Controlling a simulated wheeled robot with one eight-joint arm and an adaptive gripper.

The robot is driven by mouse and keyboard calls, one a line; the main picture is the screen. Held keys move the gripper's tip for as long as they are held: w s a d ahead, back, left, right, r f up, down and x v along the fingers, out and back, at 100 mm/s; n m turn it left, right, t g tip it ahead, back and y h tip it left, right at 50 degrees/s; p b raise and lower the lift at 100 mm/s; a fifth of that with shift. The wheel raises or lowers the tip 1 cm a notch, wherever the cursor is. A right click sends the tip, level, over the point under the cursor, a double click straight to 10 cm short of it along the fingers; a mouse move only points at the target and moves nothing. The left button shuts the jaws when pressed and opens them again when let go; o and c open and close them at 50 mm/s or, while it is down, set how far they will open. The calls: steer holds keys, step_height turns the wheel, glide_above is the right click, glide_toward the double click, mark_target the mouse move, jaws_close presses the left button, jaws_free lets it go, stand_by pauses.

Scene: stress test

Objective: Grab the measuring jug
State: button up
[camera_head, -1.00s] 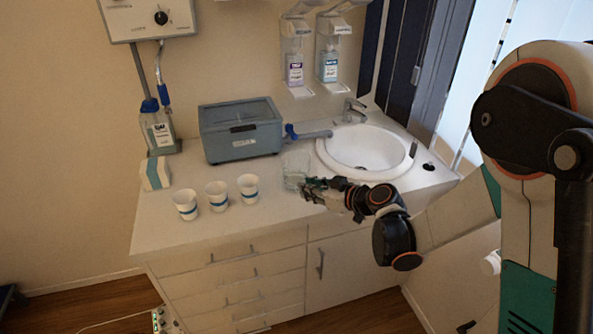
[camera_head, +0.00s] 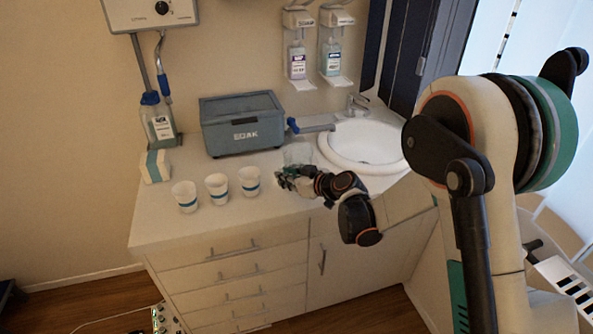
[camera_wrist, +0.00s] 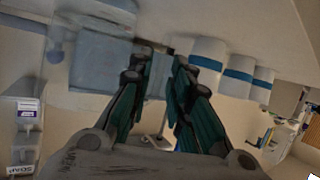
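The measuring jug (camera_head: 298,154) is a clear, see-through vessel on the white counter, in front of the grey-blue box and left of the sink. My gripper (camera_head: 283,178) is just in front of it in the head view, low over the counter, and overlaps its lower part. In the wrist view, my gripper's two dark green fingers (camera_wrist: 158,72) stand apart with a gap between them, and no object is clearly held. I cannot make out the jug's outline for certain in the wrist view, nor whether a finger touches it.
Three white cups with blue bands (camera_head: 217,188) stand left of my gripper. The grey-blue box (camera_head: 243,125) is behind the jug. The sink (camera_head: 365,142) and its tap (camera_head: 357,104) are to the right. Soap bottles (camera_head: 297,62) hang on the wall. The counter's front edge is close below my gripper.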

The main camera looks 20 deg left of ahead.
steer(key=x, duration=0.3)
steer(key=shift+f+b, duration=0.2)
steer(key=shift+b, duration=0.2)
steer(key=shift+r, duration=0.1)
jaws_close()
steer(key=shift+r, duration=0.15)
